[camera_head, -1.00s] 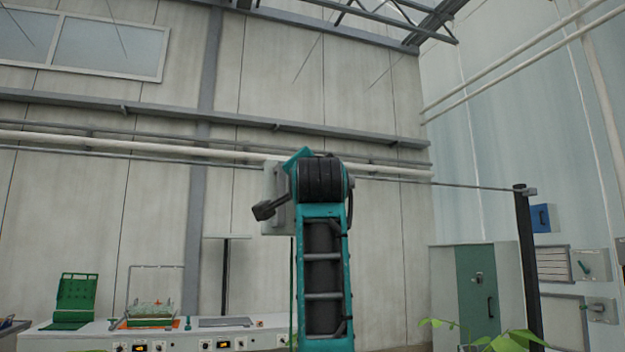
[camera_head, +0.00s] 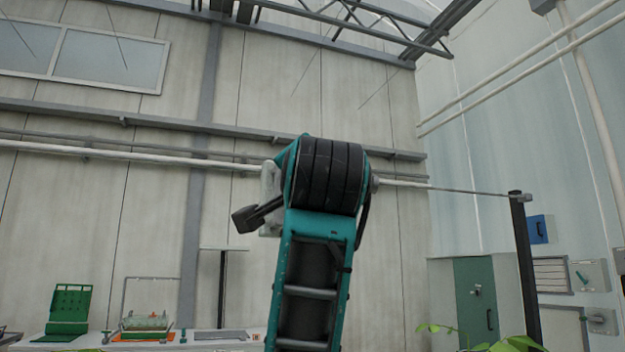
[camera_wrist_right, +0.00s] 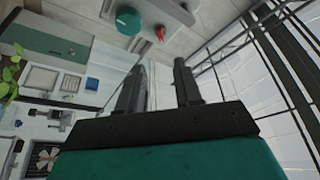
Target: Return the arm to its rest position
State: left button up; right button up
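My teal and black arm rises in the middle of the head view, with a ribbed dark joint at its top; I cannot tell the gripper's fingers there. In the right wrist view my right gripper (camera_wrist_right: 158,82) shows two dark fingers standing apart, with nothing between them. My left gripper is not in view.
A pale bench (camera_head: 110,342) at lower left bears a green rack (camera_head: 70,310) and a tray with green items (camera_head: 146,324). At right stand a dark post (camera_head: 525,265), a green-doored cabinet (camera_head: 476,300) and leaves (camera_head: 510,343). Around the raised arm is open air before the wall.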

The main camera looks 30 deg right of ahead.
dwell(0.3)
jog(key=w+f+n+g+y, duration=0.15)
jog(key=w+f, duration=0.25)
jog(key=f, duration=0.5)
jog(key=w+f+n+g+y, duration=0.1)
jog(key=w+f+n+y, duration=0.15)
jog(key=f, duration=0.65)
notch_tip(320, 180, down, 20)
jog(key=a+n+g+y, duration=0.2)
jog(key=n+g, duration=0.1)
jog(key=n, duration=0.2)
jog(key=s+a+f+n+g+y, duration=0.1)
jog(key=s+f+n+g, duration=0.15)
jog(key=s+f, duration=0.55)
jog(key=s+a+f+n+g+y, duration=0.1)
jog(key=s+f+n+g+y, duration=0.15)
jog(key=f, duration=1.05)
jog(key=s+a+f+n+g+y, duration=0.1)
jog(key=s+a+f+n+g, duration=0.1)
jog(key=s+f, duration=0.5)
jog(key=s+a+f+n+g, duration=0.15)
jog(key=s+f, duration=0.25)
jog(key=s, duration=0.8)
jog(key=w+a+f+t+y+p, duration=0.1)
jog(key=w+a+f+t+y, duration=0.1)
jog(key=w+f+t, duration=0.4)
jog(key=shift+w+a+f+n+t+p, duration=0.3)
jog(key=shift+w+f+n+p, duration=0.1)
jog(key=shift+w, duration=0.7)
